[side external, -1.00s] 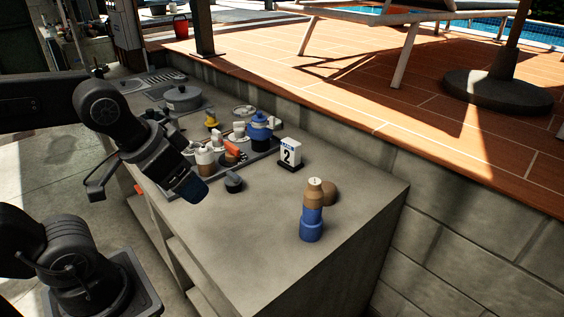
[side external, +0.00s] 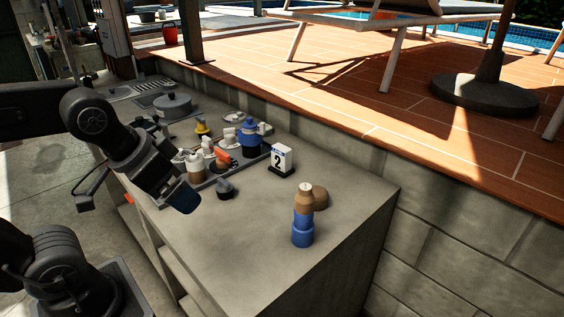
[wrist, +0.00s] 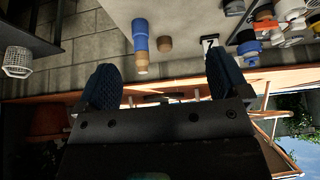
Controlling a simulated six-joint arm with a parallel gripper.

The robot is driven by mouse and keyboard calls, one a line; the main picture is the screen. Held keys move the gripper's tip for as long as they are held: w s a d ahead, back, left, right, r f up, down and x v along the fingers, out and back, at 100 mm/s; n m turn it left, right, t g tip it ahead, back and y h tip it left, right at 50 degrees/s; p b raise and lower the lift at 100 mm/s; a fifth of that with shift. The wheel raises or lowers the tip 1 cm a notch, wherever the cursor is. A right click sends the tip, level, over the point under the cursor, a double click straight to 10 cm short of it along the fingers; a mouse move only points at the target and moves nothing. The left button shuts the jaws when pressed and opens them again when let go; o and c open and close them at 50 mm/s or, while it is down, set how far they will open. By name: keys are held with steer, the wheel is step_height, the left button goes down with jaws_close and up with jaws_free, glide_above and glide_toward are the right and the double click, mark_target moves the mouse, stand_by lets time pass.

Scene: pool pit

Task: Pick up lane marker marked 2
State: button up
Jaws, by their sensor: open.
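The lane marker marked 2 (side external: 281,158) is a small white block with a black 2 and a dark base. It stands upright on the grey counter, to the right of the tray of bottles. In the wrist view the lane marker (wrist: 209,42) shows upside down near the top, partly behind a finger. My gripper (side external: 184,203) is over the counter's near left edge, left of the marker and apart from it. In the wrist view the two blue fingers of my gripper (wrist: 165,88) are spread wide with nothing between them held.
A blue and tan bottle (side external: 303,217) stands near the counter's right end, with a round brown object (side external: 320,198) beside it. A dark small item (side external: 225,189) lies near my gripper. A tray (side external: 205,183) holds several bottles. The counter's front middle is clear.

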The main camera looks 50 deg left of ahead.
steer(key=w+a+r, duration=0.2)
steer(key=w+r, duration=0.1)
steer(key=w, duration=0.4)
steer(key=g, duration=0.1)
glide_above(281, 147)
steer(key=s, duration=0.4)
step_height(281, 147, down, 8)
steer(key=shift+n, duration=0.3)
steer(key=x, duration=0.8)
steer(key=shift+s+x, duration=0.1)
steer(key=shift+x, duration=1.2)
steer(key=shift+s+x, duration=0.15)
steer(key=shift+x, duration=1.2)
steer(key=shift+d+f, duration=0.1)
steer(key=shift+c, duration=0.4)
